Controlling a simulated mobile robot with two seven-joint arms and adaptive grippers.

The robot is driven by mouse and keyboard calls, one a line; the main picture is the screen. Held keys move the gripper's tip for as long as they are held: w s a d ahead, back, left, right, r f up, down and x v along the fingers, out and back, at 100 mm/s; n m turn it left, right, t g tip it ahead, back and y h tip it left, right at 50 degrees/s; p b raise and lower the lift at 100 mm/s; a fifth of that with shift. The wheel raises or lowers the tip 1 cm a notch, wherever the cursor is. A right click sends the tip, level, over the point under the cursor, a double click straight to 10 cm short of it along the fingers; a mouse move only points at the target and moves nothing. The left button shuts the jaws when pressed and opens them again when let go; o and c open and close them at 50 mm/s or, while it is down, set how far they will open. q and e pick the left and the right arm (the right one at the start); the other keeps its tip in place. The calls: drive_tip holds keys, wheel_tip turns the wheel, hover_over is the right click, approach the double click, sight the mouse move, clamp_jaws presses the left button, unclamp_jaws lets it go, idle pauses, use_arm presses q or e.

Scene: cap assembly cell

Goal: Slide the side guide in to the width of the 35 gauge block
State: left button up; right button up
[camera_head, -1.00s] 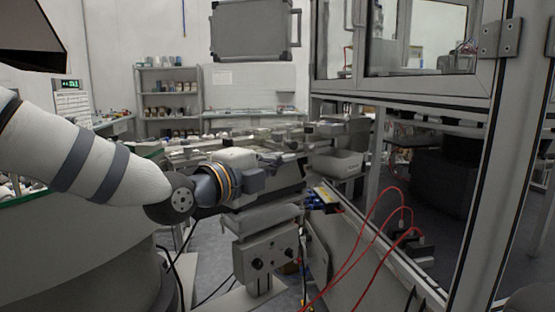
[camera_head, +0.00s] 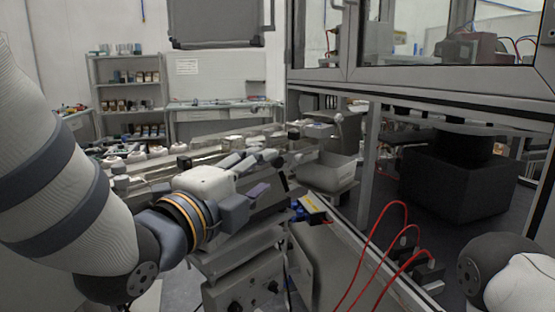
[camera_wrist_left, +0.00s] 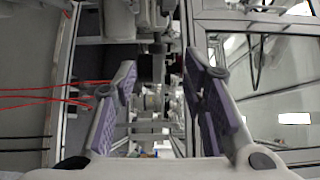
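My left gripper (camera_head: 267,172) reaches in from the left above the conveyor machine. In the left wrist view (camera_wrist_left: 161,68) its two purple-padded fingers are spread apart with nothing between them. The conveyor (camera_head: 150,168) runs behind the gripper and carries several pale round pieces. I cannot make out the side guide or the 35 gauge block for certain in either view. The gripper and arm hide part of the machine. A link of my right arm shows at the lower right of the head view, but its gripper is out of the picture.
A framed glass enclosure (camera_head: 420,85) stands on the right, with red cables (camera_head: 385,232) looping by its lower rail. A shelf rack (camera_head: 128,95) stands at the back left. A dark box (camera_head: 455,185) sits inside the enclosure.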

sight(278, 162)
use_arm(q)
drive_tip(key=x, duration=0.7)
drive_tip(key=shift+w+f, duration=0.1)
drive_tip(key=shift+w, duration=0.3)
drive_tip(key=shift+c, duration=0.4)
clamp_jaws()
